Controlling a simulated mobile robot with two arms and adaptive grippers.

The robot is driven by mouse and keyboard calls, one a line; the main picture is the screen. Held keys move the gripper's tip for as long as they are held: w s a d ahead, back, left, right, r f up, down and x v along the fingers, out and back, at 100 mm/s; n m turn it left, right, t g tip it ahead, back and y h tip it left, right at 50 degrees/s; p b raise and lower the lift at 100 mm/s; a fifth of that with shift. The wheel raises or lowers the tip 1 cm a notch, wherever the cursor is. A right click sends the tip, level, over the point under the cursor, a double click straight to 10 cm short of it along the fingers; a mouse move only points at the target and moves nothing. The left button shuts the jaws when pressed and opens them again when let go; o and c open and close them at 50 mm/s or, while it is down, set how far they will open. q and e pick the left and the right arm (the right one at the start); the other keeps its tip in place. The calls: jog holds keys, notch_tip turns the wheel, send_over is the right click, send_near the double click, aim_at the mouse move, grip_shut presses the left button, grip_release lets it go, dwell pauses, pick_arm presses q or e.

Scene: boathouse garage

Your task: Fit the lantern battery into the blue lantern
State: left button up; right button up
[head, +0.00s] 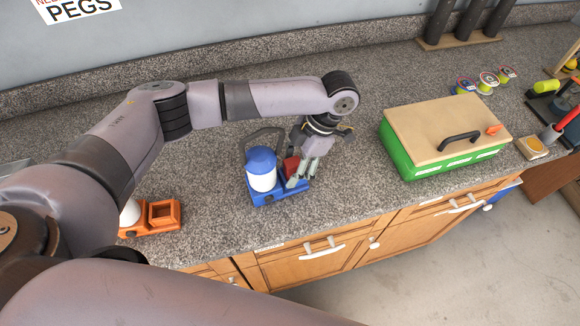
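The blue lantern stands upright on the counter in the head view, with a blue cap (261,158), a white body (262,180) and a blue base (270,199) that reaches out to the right. A red block (291,165), which looks like the lantern battery, is at the right part of that base, beside the white body. My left gripper (302,177) points down at the red block, its fingertips low over the base. The fingers partly cover the block and the base, so I cannot tell whether they grip it or how deep it sits. My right gripper is not in view.
An orange lantern base (165,217) with an open square socket is at the left, partly behind my arm. A green box (420,158) with a wooden lid (440,120) stands to the right. Tape rolls (487,82) are behind it. The counter's front edge is close to the blue lantern.

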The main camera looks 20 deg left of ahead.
pick_arm(q)
jog(key=v, duration=1.1)
jog(key=shift+a, duration=0.2)
